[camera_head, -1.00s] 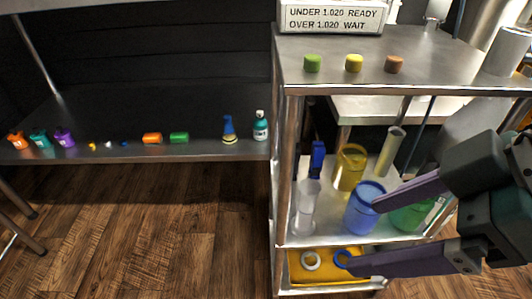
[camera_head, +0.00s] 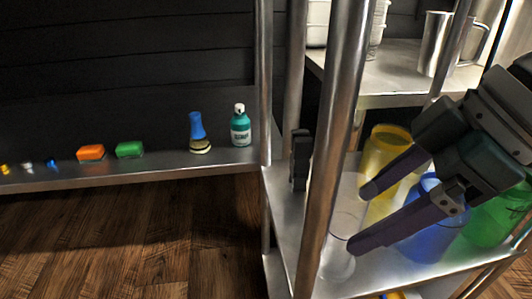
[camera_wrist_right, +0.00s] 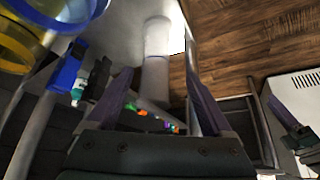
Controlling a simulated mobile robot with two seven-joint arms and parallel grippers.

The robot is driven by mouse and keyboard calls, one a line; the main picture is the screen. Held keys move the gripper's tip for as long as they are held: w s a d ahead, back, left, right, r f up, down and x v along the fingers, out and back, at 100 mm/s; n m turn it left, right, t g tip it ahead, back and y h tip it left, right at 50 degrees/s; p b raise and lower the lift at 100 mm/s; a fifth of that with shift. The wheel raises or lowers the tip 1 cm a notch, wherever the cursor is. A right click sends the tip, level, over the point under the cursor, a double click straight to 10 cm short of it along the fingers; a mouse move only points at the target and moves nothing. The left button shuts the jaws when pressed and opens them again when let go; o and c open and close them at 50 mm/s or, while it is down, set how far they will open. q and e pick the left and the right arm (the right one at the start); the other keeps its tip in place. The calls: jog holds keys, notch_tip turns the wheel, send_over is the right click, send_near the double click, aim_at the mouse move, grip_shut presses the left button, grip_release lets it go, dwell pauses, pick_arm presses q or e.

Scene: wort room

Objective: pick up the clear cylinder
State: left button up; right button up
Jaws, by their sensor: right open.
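The clear cylinder (camera_head: 338,262) stands on the steel cart shelf just behind the front post, which hides part of it in the head view. My right gripper (camera_head: 362,218) is open, its fingers reaching left over the shelf close to the cylinder. In the right wrist view, the clear cylinder (camera_wrist_right: 156,78) appears between the spread fingers of the right gripper (camera_wrist_right: 158,88), which are not closed on it. A dark part at the right edge of that view looks like my left gripper (camera_wrist_right: 290,122); its jaws are unclear.
A yellow container (camera_head: 383,150), a blue container (camera_head: 425,238) and a green container (camera_head: 493,220) crowd the cylinder's right. The cart post (camera_head: 338,130) stands close in front. The shelf at left (camera_head: 110,172) holds small blocks and bottles. A metal pitcher (camera_head: 437,45) stands above.

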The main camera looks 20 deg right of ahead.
aim_at(345, 222)
jog(key=b+x, duration=0.3)
jog(key=x, duration=0.1)
jog(key=shift+w+d, duration=0.15)
jog(key=shift+w, duration=0.1)
jog(key=shift+w+f+b, duration=0.15)
jog(key=shift+f+b, duration=0.2)
jog(key=shift+b, duration=0.1)
jog(key=shift+a, duration=0.25)
jog(key=shift+r, duration=0.1)
jog(key=shift+d, duration=0.1)
jog(key=c, duration=0.4)
grip_shut()
